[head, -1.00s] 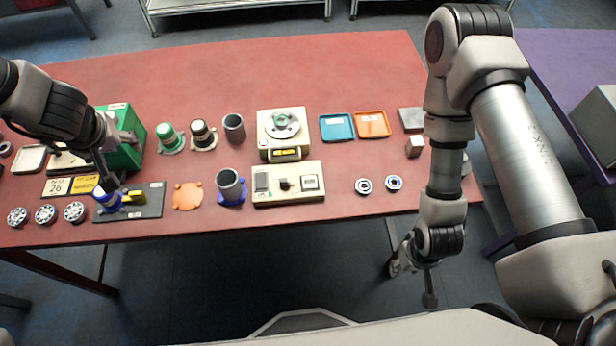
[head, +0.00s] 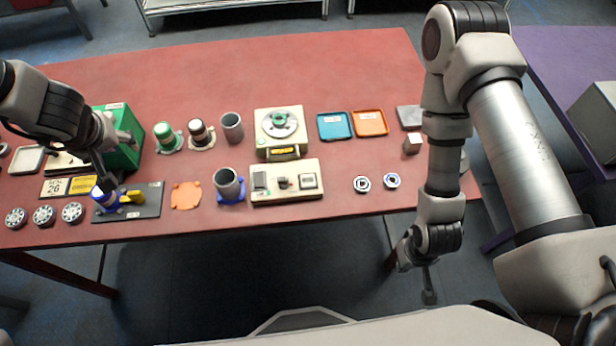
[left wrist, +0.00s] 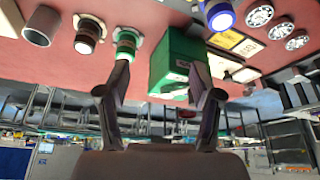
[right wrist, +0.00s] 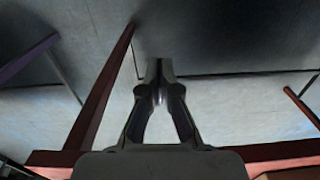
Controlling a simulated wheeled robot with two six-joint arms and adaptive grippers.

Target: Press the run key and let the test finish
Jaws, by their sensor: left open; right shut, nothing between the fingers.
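The control box (head: 264,195) is a cream panel near the middle of the table's front edge. It has a grey display, a dark knob in its middle, and the run key (head: 308,181) at its right end. Behind it stands a cream test device (head: 270,147) with a round plate on top. My left gripper (head: 107,183) is open, far left of the box, above or beside a blue-and-yellow item (head: 106,200); whether it touches cannot be told. Its open fingers (left wrist: 155,88) show in the left wrist view. My right gripper (head: 430,290) is shut and empty, off the front edge.
A green box (head: 122,157) and capped bottles (head: 168,140) stand at left. A grey cup in a blue base (head: 229,184) is just left of the control box. Blue and orange trays (head: 370,122) lie behind right. Two small rings (head: 362,184) lie right of the panel.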

